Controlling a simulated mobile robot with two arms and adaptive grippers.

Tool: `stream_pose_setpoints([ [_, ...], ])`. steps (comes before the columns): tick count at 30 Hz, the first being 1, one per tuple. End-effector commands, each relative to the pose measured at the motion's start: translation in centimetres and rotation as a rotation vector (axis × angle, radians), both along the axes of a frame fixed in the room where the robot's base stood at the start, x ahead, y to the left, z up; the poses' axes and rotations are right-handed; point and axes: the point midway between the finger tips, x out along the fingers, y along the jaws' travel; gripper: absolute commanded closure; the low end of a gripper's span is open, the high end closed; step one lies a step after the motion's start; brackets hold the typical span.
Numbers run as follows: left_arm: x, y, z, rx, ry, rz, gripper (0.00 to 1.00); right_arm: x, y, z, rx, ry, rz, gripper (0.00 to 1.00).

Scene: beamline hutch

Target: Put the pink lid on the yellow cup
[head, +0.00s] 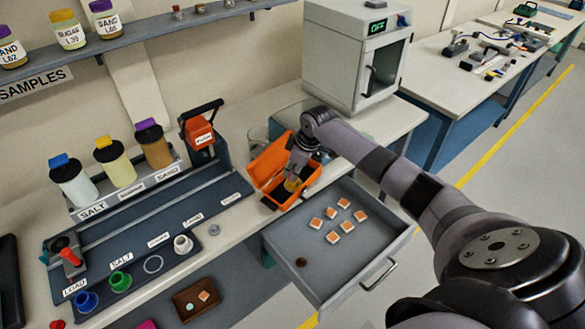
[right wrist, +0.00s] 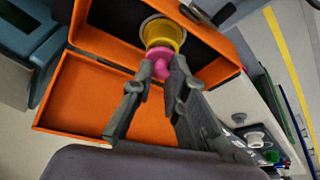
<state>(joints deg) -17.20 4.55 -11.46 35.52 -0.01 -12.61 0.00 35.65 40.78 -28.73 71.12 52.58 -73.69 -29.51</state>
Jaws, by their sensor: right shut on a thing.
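My right gripper (right wrist: 157,80) is shut on the pink lid (right wrist: 158,62), with a finger on each side of its knob. The pink lid is up against the yellow cup (right wrist: 165,36); I cannot tell whether it is seated or just touching. The cup is at the opening of an open orange box (right wrist: 88,95). In the head view the right gripper (head: 295,178) reaches down into the orange box (head: 268,166), with a bit of the yellow cup (head: 291,185) showing below it. The lid is hidden there. My left gripper is out of view.
An open grey drawer (head: 340,262) holds several orange-and-white tiles and a dark round piece. A small brown tray (head: 196,299), a labelled rack (head: 150,262) with blue, green and white cups, and sample bottles (head: 117,165) stand left. A grey oven (head: 350,55) stands behind.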

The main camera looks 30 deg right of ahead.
Motion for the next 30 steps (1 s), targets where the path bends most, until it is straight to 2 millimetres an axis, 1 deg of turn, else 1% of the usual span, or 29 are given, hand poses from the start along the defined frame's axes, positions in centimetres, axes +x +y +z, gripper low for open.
stream_pose_setpoints([
  [11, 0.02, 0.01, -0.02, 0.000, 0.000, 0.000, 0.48, 0.00, 0.01, -0.03, 0.000, 0.000, 0.000, 1.00],
  [21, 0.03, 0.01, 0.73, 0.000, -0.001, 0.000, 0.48, -0.09, 0.09, 0.05, 0.000, 0.000, -0.001, 1.00],
  [30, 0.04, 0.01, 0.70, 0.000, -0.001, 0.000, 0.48, -0.09, 0.09, -0.07, 0.000, 0.000, -0.001, 1.00],
])
